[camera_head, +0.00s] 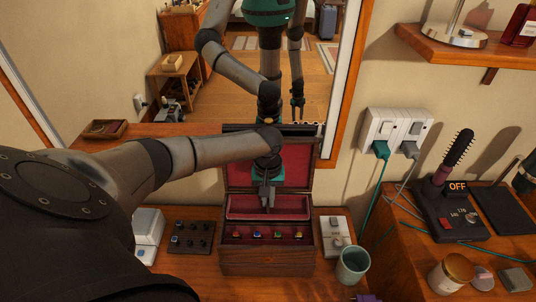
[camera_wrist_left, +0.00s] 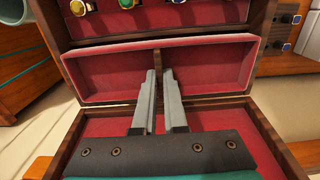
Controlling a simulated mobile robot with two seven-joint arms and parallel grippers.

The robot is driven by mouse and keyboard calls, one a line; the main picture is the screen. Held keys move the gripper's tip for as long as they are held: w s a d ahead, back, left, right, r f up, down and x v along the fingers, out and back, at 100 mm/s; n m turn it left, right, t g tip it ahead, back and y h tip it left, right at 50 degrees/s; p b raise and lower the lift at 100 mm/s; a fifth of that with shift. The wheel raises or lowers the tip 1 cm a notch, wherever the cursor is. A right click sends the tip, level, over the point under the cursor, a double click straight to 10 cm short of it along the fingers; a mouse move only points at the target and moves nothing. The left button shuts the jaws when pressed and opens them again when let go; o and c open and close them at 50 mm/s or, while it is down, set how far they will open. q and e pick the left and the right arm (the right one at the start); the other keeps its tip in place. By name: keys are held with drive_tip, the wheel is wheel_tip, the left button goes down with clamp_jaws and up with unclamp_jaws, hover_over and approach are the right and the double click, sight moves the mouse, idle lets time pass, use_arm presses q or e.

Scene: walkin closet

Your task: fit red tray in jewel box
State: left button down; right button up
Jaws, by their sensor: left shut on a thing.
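The jewel box (camera_head: 267,262) is a brown wooden box on the table, its red-lined lid (camera_head: 297,165) raised at the back. The red tray (camera_head: 240,207) is a shallow, red-lined tray at the rear of the box opening, behind the row of rings. In the left wrist view the tray (camera_wrist_left: 110,75) has a middle divider. My left gripper (camera_head: 267,200) points down from above, and its fingers (camera_wrist_left: 158,90) are shut on that divider. I cannot tell whether the tray rests on the box or hangs just above it. My right gripper is not directly in view.
Several rings (camera_head: 277,235) sit in the front of the box. A dark knobbed board (camera_head: 190,238) and a white case (camera_head: 148,232) stand left. A white ring holder (camera_head: 336,236) and a grey-green cup (camera_head: 353,263) stand close on the right. A mirror (camera_head: 215,95) is behind.

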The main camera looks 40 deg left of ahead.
use_arm(q)
drive_tip(key=shift+f, duration=0.5)
idle(0.7)
drive_tip(key=shift+f, duration=0.55)
idle(1.1)
drive_tip(key=c, duration=0.9)
unclamp_jaws()
wheel_tip(320, 180, up, 15)
drive_tip(key=p, duration=0.1)
drive_tip(key=shift+r+p, duration=0.15)
drive_tip(key=shift+p, duration=0.2)
